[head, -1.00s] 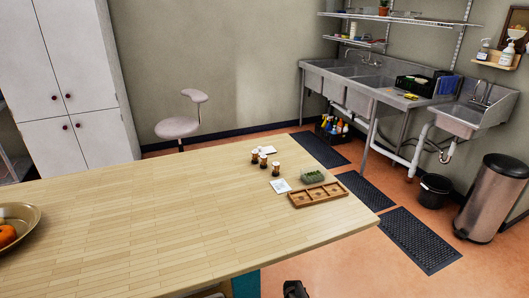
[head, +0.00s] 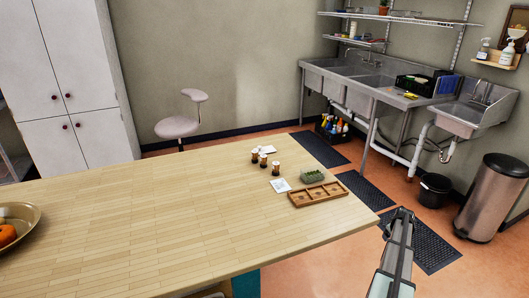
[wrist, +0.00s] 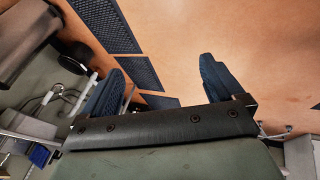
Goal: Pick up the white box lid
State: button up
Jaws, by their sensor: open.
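I cannot clearly tell which thing is the white box lid. Two small white flat things lie on the wooden table (head: 150,215) in the head view: a white card-like piece (head: 280,185) left of the wooden tray, and a white piece (head: 268,149) behind the small jars. My gripper (head: 402,214) is off the table's right end, apart from both. In the wrist view its two dark fingers (wrist: 160,75) are spread with nothing between them, facing the floor and mats.
A compartmented wooden tray (head: 318,195), a clear container of greens (head: 312,175) and small brown jars (head: 276,168) stand near the white pieces. A brass bowl (head: 32,222) is at far left. The middle of the table is clear. A bin (head: 492,195) stands at right.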

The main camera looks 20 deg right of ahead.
jog(key=s+d+r+h, duration=0.1)
jog(key=s+d+r, duration=0.2)
jog(key=d+r, duration=0.45)
jog(key=s+d+r+h, duration=0.1)
jog(key=s+d+r, duration=0.3)
jog(key=d, duration=0.6)
jog(key=w+r+n, duration=0.3)
jog(key=w+r, duration=0.4)
jog(key=w+a+r+n+y, duration=0.1)
jog(key=w+a+r+n, duration=0.15)
jog(key=w+a, duration=0.4)
jog(key=w+a+r+n+y, duration=0.1)
jog(key=w+a+r, duration=0.25)
jog(key=w, duration=0.55)
notch_tip(320, 180, up, 21)
jog(key=n+g+y, duration=0.4)
jog(key=n, duration=0.8)
send_over(265, 148)
jog(key=s+a, duration=0.1)
jog(key=a, duration=0.1)
notch_tip(265, 148, down, 14)
jog(key=shift+s+a+r, duration=0.1)
jog(key=shift+r, duration=0.15)
jog(key=c, duration=1.1)
